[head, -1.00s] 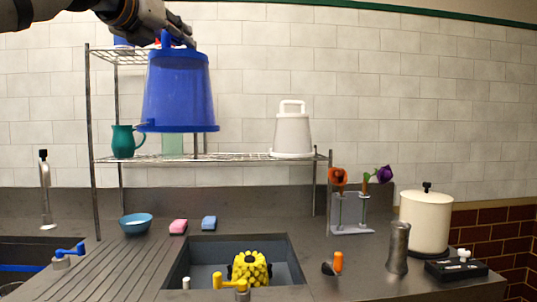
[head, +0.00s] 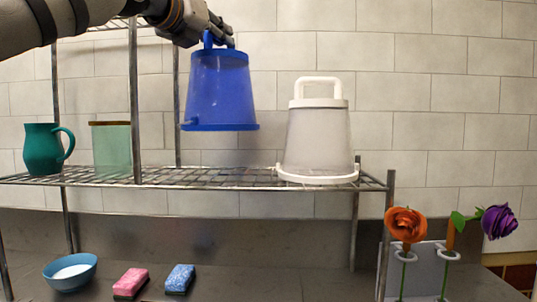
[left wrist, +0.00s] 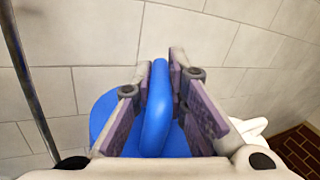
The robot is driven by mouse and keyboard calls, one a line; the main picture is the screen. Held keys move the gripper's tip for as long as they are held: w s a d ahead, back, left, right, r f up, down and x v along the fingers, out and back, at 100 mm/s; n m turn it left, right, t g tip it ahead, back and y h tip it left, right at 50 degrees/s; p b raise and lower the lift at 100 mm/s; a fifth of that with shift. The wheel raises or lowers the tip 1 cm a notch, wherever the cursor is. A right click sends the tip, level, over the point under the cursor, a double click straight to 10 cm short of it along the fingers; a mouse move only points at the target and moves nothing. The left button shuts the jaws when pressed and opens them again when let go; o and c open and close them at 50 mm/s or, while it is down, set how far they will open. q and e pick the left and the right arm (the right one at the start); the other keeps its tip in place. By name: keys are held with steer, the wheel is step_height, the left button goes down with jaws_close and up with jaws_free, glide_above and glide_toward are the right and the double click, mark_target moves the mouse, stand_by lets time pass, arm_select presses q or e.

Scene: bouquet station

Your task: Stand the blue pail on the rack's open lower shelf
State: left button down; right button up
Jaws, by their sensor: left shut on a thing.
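The blue pail (head: 220,92) hangs upright from its handle under my left gripper (head: 216,40). The gripper is shut on that handle, and the blue handle (left wrist: 158,110) runs between the two fingers in the left wrist view. The pail's wide rim is at the bottom, above the wire lower shelf (head: 240,178) of the rack, with a gap between them. In the picture the pail is over the stretch of shelf between a rack post and the white pail (head: 318,135). My right gripper does not show.
The white pail stands on the shelf just right of the blue one. A teal pitcher (head: 43,150) and a green canister (head: 112,150) stand to the left, beside a metal post (head: 134,110). A bowl (head: 70,272), two sponges and flowers are below.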

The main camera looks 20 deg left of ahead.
arm_select(q)
step_height(320, 180, down, 9)
steer(key=s, duration=0.1)
stand_by(0.3)
steer(key=shift+f, duration=0.15)
steer(key=c, duration=1.6)
jaws_free()
steer(key=shift+f, duration=0.1)
steer(key=s, duration=0.4)
steer(key=s+a, duration=0.1)
steer(key=s, duration=0.7)
steer(key=shift+a, duration=0.3)
steer(key=shift+w, duration=0.1)
